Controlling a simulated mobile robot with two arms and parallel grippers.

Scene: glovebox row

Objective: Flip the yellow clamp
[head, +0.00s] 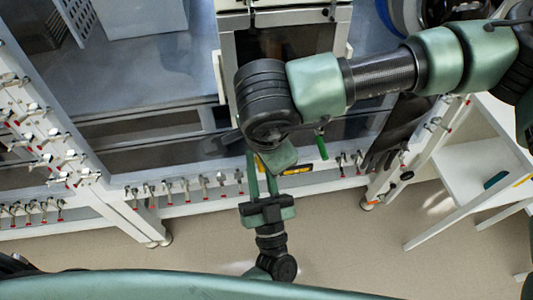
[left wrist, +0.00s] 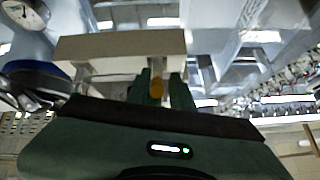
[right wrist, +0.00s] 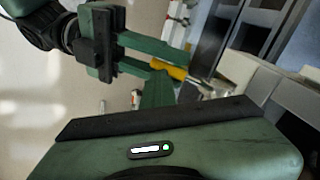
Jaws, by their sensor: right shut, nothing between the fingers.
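The yellow clamp handle (right wrist: 168,69) shows in the right wrist view beside the fingertips of my right gripper (right wrist: 157,88), which is shut and empty. My left gripper (head: 261,170) comes up from below in the head view, fingers apart. In the left wrist view the yellow handle (left wrist: 157,88) appears in the gap between the left fingers (left wrist: 160,80); I cannot tell whether they touch it. In the head view, my right arm hides the right fingertips and most of the clamp area.
Rows of red-tipped clamps (head: 205,187) line the glovebox front edge. A white table (head: 455,190) stands at the right. The floor (head: 345,235) in front is clear.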

